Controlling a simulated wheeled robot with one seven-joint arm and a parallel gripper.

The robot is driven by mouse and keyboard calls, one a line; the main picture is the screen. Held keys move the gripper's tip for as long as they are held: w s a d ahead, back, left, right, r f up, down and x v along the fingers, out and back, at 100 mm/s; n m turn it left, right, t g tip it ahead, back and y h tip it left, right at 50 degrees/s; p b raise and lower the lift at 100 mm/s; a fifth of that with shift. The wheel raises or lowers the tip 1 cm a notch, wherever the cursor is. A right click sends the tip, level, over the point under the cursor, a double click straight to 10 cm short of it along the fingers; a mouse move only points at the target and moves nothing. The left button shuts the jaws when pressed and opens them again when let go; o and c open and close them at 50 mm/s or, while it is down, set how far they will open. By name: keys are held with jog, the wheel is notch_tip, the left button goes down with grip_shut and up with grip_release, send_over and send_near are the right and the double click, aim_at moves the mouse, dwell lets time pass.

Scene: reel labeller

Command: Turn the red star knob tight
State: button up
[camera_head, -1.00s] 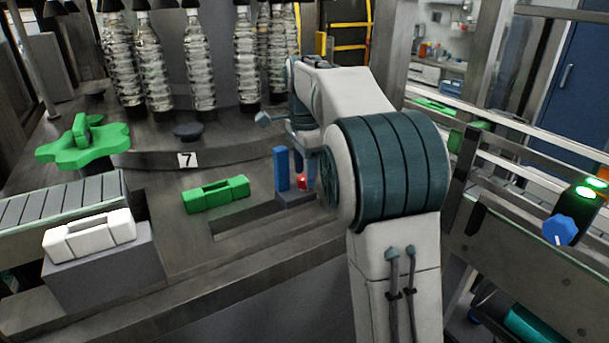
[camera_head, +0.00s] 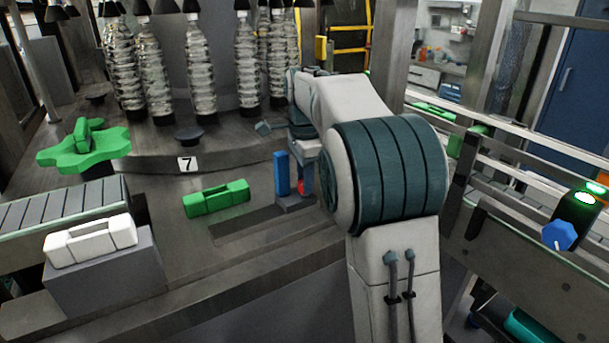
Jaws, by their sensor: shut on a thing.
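The red star knob (camera_head: 301,188) shows only as a small red patch low beside a blue upright block (camera_head: 282,173), on a grey slotted base. My gripper (camera_head: 304,178) comes down over it from above and is shut on the knob. My arm's wrist and large forearm joint cover the right side, so the knob's arms and the fingertips are mostly hidden. How far the knob is turned cannot be told.
A green handled block (camera_head: 217,198) lies left of the slot, and a white one (camera_head: 92,242) sits on a grey box. A green star-shaped piece (camera_head: 84,148) is at the far left. Bottles (camera_head: 200,75) stand behind. A blue knob (camera_head: 558,235) is at right.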

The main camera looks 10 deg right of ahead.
jog(key=m+p, duration=0.1)
jog(key=m, duration=0.1)
jog(key=shift+r+m+p, duration=0.15)
jog(key=shift+m+p, duration=0.2)
jog(key=shift+m, duration=0.05)
jog(key=shift+m+p, duration=0.7)
jog(key=shift+m, duration=0.8)
jog(key=o, duration=1)
notch_tip(320, 180, up, 14)
jog(key=shift+f+p, duration=0.25)
jog(key=shift+p, duration=0.6)
